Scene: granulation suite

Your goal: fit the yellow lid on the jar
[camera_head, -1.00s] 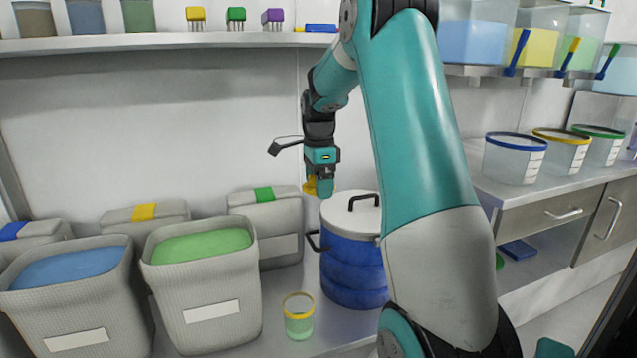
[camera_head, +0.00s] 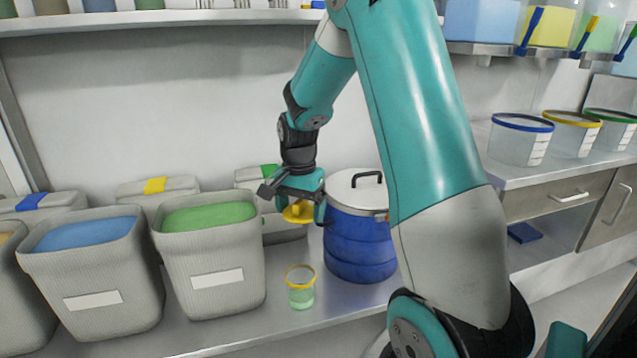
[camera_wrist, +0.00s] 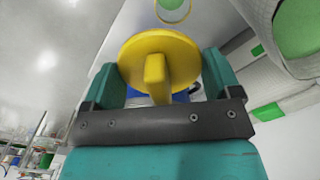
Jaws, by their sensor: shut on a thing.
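The yellow lid (camera_head: 299,213) is a round disc with a raised grip bar; it also shows in the wrist view (camera_wrist: 135,60). My gripper (camera_head: 297,206) is shut on the lid's grip bar and holds it in the air. The jar (camera_head: 301,288) is small and clear with a yellow rim and pale green contents. It stands upright and open on the metal bench, below the lid and apart from it. In the wrist view the jar's yellow rim (camera_wrist: 173,20) shows at the top edge, beyond the lid, which may cover part of it.
A blue drum (camera_head: 360,245) with a white lid stands right behind the jar. A grey bin of green powder (camera_head: 210,217) and one of blue powder (camera_head: 88,235) stand to the left. The bench (camera_head: 250,328) is clear in front of the jar.

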